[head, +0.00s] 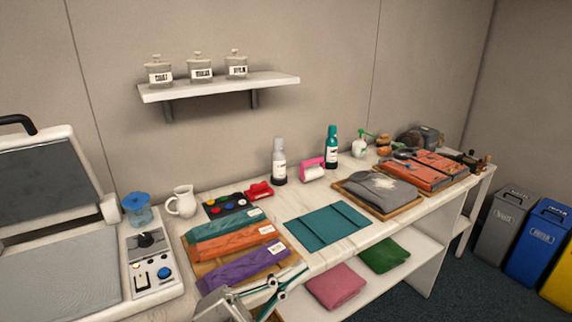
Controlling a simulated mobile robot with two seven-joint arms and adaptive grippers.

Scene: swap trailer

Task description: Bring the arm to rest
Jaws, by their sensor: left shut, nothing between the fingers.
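My left gripper (283,284) is at the bottom middle of the head view, in front of the counter's front edge. It is shut and holds nothing. It appears near the purple folded cloth (238,267) on a wooden tray, and I cannot tell its exact distance from the counter. My right gripper is not in view.
The white counter (360,238) holds a teal folded cloth (328,225), a grey garment (378,190), bottles and a heat press (60,215) at left. A lower shelf (370,292) holds pink and green cloths. Bins (503,225) stand at right.

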